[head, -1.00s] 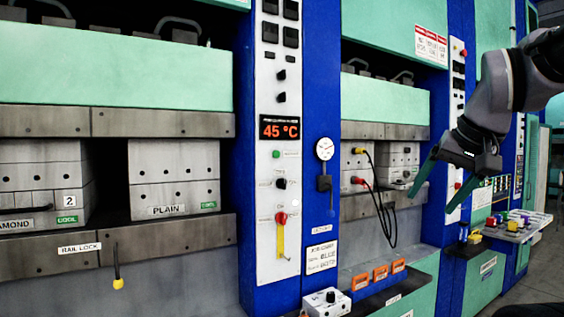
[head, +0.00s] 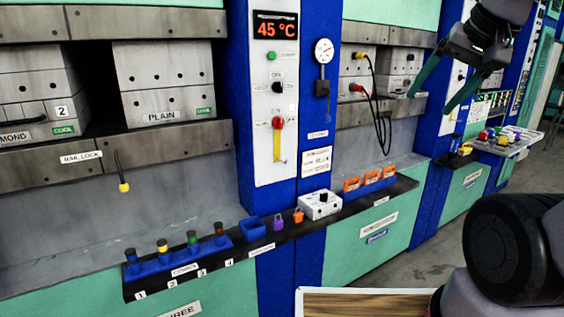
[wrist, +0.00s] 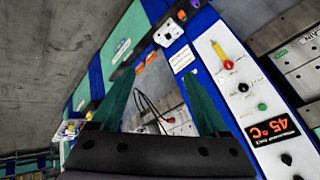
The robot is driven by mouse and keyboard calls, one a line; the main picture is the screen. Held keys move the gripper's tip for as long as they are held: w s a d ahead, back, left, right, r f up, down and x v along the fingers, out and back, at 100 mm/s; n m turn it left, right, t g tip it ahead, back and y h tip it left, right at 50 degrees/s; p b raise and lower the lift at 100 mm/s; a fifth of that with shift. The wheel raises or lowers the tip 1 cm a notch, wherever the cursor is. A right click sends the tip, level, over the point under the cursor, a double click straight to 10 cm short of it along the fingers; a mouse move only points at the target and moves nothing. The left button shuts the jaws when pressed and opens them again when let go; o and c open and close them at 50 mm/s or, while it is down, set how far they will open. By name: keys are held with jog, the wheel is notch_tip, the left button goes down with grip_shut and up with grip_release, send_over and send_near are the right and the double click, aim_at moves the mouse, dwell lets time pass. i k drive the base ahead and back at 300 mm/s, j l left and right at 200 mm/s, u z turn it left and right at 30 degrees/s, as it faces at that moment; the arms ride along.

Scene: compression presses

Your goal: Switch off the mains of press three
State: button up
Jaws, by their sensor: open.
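A press with a label ending in "THREE" (head: 180,310) on its green lower front fills the left. Its white control panel (head: 275,200) carries a red rotary knob (head: 278,122) with a yellow handle (head: 277,147) pointing straight down. In the wrist view the red knob (wrist: 229,64) and yellow handle (wrist: 219,48) show upside down, right of the fingers. A 45 °C display (head: 276,27), a green button (head: 271,56) and a black knob (head: 278,87) sit above. My gripper (head: 430,103) is open and empty, right of the panel and apart from it.
A dark ledge with a blue comb holder (head: 180,260), purple padlock (head: 278,224), orange padlock (head: 298,216) and white box (head: 320,204) runs below the panel. A gauge (head: 323,51) hangs on the blue column. A wooden-topped surface (head: 360,303) is at the bottom. Grey floor is free at right.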

aim_at(277, 122)
jog(key=i+j+u, duration=0.1)
jog(key=j+u, duration=0.35)
jog(key=j, duration=0.95)
